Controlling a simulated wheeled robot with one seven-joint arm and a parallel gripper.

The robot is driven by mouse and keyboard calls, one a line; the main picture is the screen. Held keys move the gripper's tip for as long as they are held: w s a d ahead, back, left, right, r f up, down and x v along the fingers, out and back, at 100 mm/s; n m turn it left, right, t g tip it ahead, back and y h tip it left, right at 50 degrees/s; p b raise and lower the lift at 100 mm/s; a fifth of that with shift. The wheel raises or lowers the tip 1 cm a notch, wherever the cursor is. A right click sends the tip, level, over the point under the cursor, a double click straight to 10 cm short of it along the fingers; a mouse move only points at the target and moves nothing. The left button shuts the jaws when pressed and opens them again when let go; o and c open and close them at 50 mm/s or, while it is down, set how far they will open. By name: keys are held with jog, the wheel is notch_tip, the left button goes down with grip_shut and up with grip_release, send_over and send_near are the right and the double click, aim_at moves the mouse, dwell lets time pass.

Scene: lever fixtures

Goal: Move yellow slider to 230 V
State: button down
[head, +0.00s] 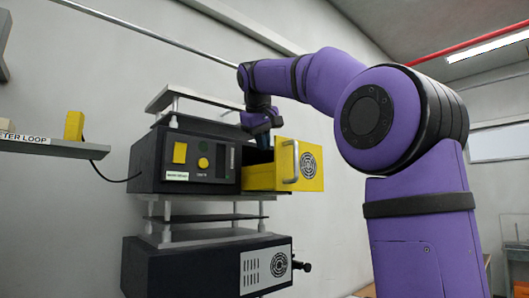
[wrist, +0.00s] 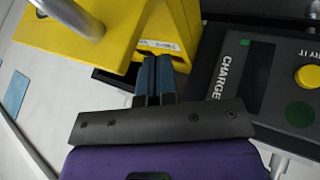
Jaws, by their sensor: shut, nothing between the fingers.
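A yellow drawer-like box (head: 262,176) with a grey handle and a round grille stands out from the right side of a black unit (head: 150,165). The unit's front has a yellow rectangular piece (head: 180,152) and a yellow round knob (head: 203,162). I cannot make out a slider marked 230 V. My gripper (head: 262,138) is above and behind the yellow box. In the wrist view its blue fingers (wrist: 155,68) are together and empty, with tips close to a yellow wall (wrist: 168,28) of the box; I cannot tell whether they touch.
A black panel (wrist: 243,85) reading CHARGE lies right of the fingers in the wrist view. A white plate (head: 200,100) is above. A wall shelf (head: 50,147) holds a yellow object (head: 74,126) at left.

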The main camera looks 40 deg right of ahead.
jog(key=v, duration=0.7)
jog(key=shift+a, duration=0.15)
jog(key=shift+f, duration=0.15)
jog(key=s+a+f+y, duration=0.2)
jog(key=s+a+f, duration=0.2)
jog(key=f, duration=1)
jog(key=s+a+f+y, duration=0.1)
jog(key=s+a+f, duration=0.3)
jog(key=s+f, duration=0.6)
jog(key=s+a+f+n+y, duration=0.1)
jog(key=s+a+f, duration=0.3)
jog(key=f, duration=1.5)
jog(key=s+y, duration=0.1)
jog(key=s, duration=0.3)
jog(key=shift+a+t+y, duration=0.2)
jog(key=shift+t+y, duration=0.1)
jog(key=shift+f, duration=0.15)
